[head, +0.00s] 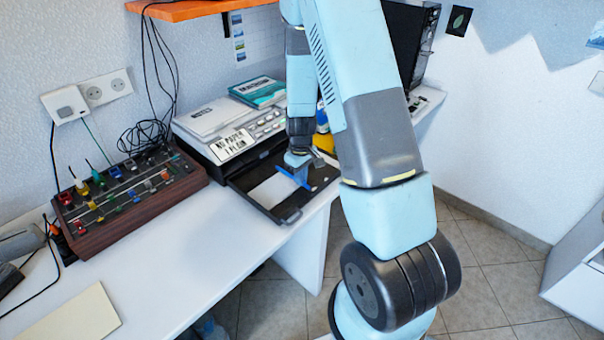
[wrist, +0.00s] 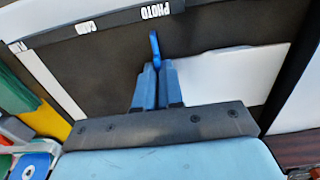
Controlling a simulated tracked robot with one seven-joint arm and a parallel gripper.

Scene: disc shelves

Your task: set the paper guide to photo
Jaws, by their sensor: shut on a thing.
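The paper guide (head: 297,179) is a blue bar in the black pull-out tray (head: 292,216) of the printer (head: 228,128). My gripper (head: 298,158) reaches down into the tray from above. In the wrist view, my gripper's fingers (wrist: 157,86) are shut on the blue guide (wrist: 154,46), whose tip shows past them. The guide's tip points at the white PHOTO label (wrist: 155,11) on the tray's edge, with a small gap between. A second small label (wrist: 83,27), too small to read, sits to its left. My fingers hide the guide's lower part.
White paper (head: 270,191) lies in the tray beside the guide. A sign reading NO PAPER, I PLEIN (head: 231,145) is on the printer's front. A mixer-like board (head: 128,188) with coloured knobs stands left.

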